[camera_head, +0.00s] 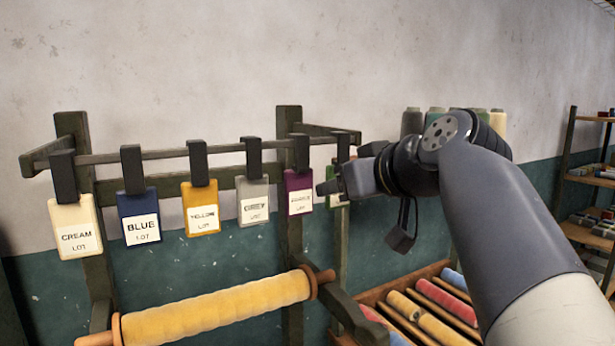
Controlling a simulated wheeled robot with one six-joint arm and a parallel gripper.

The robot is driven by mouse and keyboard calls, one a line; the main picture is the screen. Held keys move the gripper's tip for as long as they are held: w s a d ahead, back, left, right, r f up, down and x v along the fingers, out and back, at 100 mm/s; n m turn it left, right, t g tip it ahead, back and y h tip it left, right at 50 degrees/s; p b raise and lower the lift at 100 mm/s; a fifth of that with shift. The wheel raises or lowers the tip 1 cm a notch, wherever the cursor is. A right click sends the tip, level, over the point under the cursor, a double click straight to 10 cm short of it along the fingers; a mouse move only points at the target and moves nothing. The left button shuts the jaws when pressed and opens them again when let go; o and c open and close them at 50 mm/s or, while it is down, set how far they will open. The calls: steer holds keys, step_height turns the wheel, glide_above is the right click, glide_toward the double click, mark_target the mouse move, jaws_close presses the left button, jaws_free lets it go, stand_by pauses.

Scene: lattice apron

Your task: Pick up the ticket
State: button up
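Several lot tickets hang in a row from dark clips on a rail. From the left they are a cream ticket (75,229), a blue ticket (139,217), a yellow ticket (201,209), a grey ticket (254,203) and a purple ticket (299,193). A green ticket (334,194) at the right end is mostly hidden behind my gripper. My gripper (327,186) points left, in front of the green ticket and just right of the purple one in the picture. Its fingers are dark and seen side-on, so their gap is unclear. No ticket is visibly held.
The rail (225,148) is fixed to a dark wooden frame. A yellow fabric roll (215,308) sits below the tickets. A wooden tray (375,293) with colored rolls is at lower right. Thread spools (411,122) stand behind my arm. A shelf (592,118) stands far right.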

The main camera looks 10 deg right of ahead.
steer(key=p+x, duration=0.1)
steer(key=x, duration=0.4)
steer(key=shift+s+f+p, duration=0.1)
steer(key=shift+f+p, duration=0.1)
steer(key=shift+p, duration=0.1)
steer(key=shift+c, duration=0.4)
steer(key=c, duration=0.7)
